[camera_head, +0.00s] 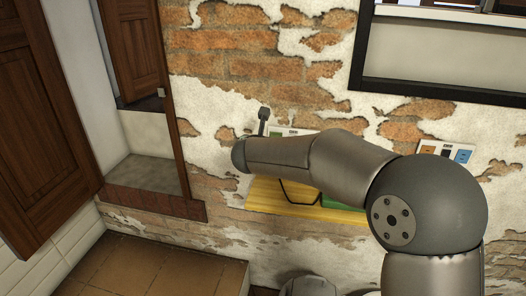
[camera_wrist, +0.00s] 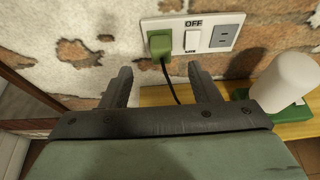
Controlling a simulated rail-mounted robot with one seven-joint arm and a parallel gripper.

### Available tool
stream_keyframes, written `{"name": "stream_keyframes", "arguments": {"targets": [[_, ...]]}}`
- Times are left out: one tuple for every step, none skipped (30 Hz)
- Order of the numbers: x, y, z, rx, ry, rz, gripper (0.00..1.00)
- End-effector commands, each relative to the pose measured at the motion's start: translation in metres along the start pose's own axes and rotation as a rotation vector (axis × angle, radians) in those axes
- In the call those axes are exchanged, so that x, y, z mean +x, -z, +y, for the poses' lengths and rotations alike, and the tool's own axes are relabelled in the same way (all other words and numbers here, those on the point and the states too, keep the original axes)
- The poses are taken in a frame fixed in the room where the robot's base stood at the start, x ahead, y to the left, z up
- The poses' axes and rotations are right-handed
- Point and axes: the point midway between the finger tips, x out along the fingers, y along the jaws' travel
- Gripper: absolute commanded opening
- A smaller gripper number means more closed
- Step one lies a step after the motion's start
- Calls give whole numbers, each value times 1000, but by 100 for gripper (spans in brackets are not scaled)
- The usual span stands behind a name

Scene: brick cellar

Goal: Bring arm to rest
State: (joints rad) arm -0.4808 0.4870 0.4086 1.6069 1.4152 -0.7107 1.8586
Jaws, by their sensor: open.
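My gripper (camera_wrist: 161,82) is open in the wrist view, its two dark fingers apart with nothing between them. Beyond the fingers is a white wall plate (camera_wrist: 211,22) with a green plug (camera_wrist: 160,45) at its left, a switch marked OFF (camera_wrist: 192,40) in the middle and a grey socket (camera_wrist: 226,37) at the right. A black cable (camera_wrist: 171,84) runs down from the plug. In the head view my arm reaches left along the wall and hides most of this plate (camera_head: 277,131). I cannot make out the fingers clearly there.
A yellow wooden shelf (camera_head: 265,197) lies below my arm. A white rounded object (camera_wrist: 284,82) on a green base (camera_wrist: 288,113) stands on it at right. Another wall plate (camera_head: 447,151) is further right. A brown wooden door (camera_head: 40,120) and a window recess (camera_head: 145,175) are at left.

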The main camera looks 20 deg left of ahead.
Motion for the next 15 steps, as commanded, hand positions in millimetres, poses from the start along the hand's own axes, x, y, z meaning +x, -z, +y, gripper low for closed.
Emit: {"name": "stream_keyframes", "arguments": {"targets": [[-13, 1, 0, 0, -1, -3, 56], [-20, 1, 0, 0, 0, -4, 56], [-29, 0, 0, -1, 0, -4, 56], [-35, 0, 0, 0, 0, -3, 56], [-41, 0, 0, -1, 0, -3, 56], [-48, 1, 0, -1, -1, -3, 56], [-53, 0, 0, 0, -1, -3, 56], [-58, 0, 0, 1, 0, -2, 56], [-62, 0, 0, 0, 0, -2, 56], [-66, 0, 0, 0, 1, -2, 56], [-68, 0, 0, 1, 1, -2, 56], [-71, 0, -1, 1, 1, -1, 56], [-73, 0, -1, 0, 2, 0, 56], [-74, 0, -1, 0, 2, 0, 56], [-75, 0, -1, 0, 2, 0, 56]]}}
